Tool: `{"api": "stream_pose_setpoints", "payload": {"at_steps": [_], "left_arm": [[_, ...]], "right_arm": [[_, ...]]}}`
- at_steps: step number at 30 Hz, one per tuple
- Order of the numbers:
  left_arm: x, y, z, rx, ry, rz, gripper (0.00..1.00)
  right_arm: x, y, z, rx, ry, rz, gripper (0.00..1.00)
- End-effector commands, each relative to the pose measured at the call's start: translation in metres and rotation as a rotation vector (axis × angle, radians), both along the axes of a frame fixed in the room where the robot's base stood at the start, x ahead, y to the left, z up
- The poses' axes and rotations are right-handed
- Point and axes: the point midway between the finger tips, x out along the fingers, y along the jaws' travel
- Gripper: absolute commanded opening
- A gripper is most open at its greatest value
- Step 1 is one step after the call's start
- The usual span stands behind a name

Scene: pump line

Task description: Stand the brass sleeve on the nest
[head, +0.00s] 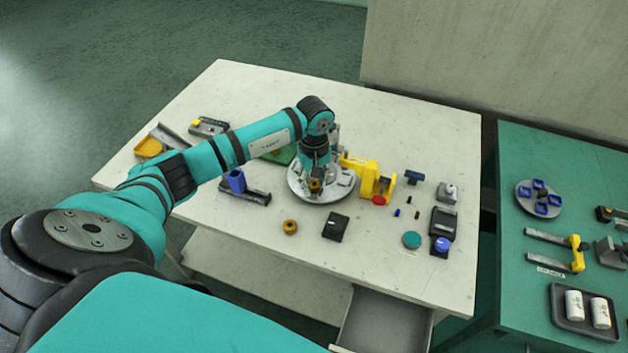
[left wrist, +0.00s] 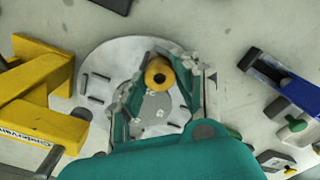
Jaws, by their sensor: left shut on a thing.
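A brass sleeve (head: 315,186) is between the fingers of my left gripper (head: 316,182), over the round grey plate (head: 336,195). In the left wrist view the sleeve (left wrist: 158,74) shows end-on, with a dark hole in its middle, and the fingertips (left wrist: 160,72) close on it from both sides. The plate (left wrist: 95,58) below carries several small raised bars. I cannot tell which part is the nest, nor whether the sleeve touches the plate. Another brass-coloured round piece (head: 290,227) stands on the table in front. My right gripper is out of view.
A yellow fixture (head: 370,179) stands close right of the plate; it also shows in the left wrist view (left wrist: 40,92). A dark holder with a blue cylinder (head: 237,181) is to the left. A black block (head: 335,226) lies in front. Small parts fill the right side.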

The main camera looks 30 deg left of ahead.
Motion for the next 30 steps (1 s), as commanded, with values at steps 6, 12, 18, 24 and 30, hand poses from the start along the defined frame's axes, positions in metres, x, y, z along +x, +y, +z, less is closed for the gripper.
{"api": "stream_pose_setpoints", "payload": {"at_steps": [6, 12, 18, 24, 30], "left_arm": [[0.0, 0.0001, 0.0001, 0.0, 0.0, 0.0, 0.0], [0.0, 0.0001, -0.0002, 0.0, 0.0, 0.0, 0.0], [0.0001, 0.0001, -0.0015, 0.001, -0.001, 0.0, 0.0], [0.0001, 0.0001, -0.0028, 0.0, 0.0, 0.0, 0.0], [-0.0001, -0.0001, -0.0032, 0.0, 0.0, 0.0, 0.0]], "right_arm": [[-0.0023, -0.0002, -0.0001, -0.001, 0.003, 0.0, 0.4], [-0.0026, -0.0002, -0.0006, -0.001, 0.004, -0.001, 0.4], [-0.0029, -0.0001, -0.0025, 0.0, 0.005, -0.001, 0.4], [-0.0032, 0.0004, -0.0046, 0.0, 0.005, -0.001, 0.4], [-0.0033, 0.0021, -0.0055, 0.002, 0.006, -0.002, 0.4]]}}
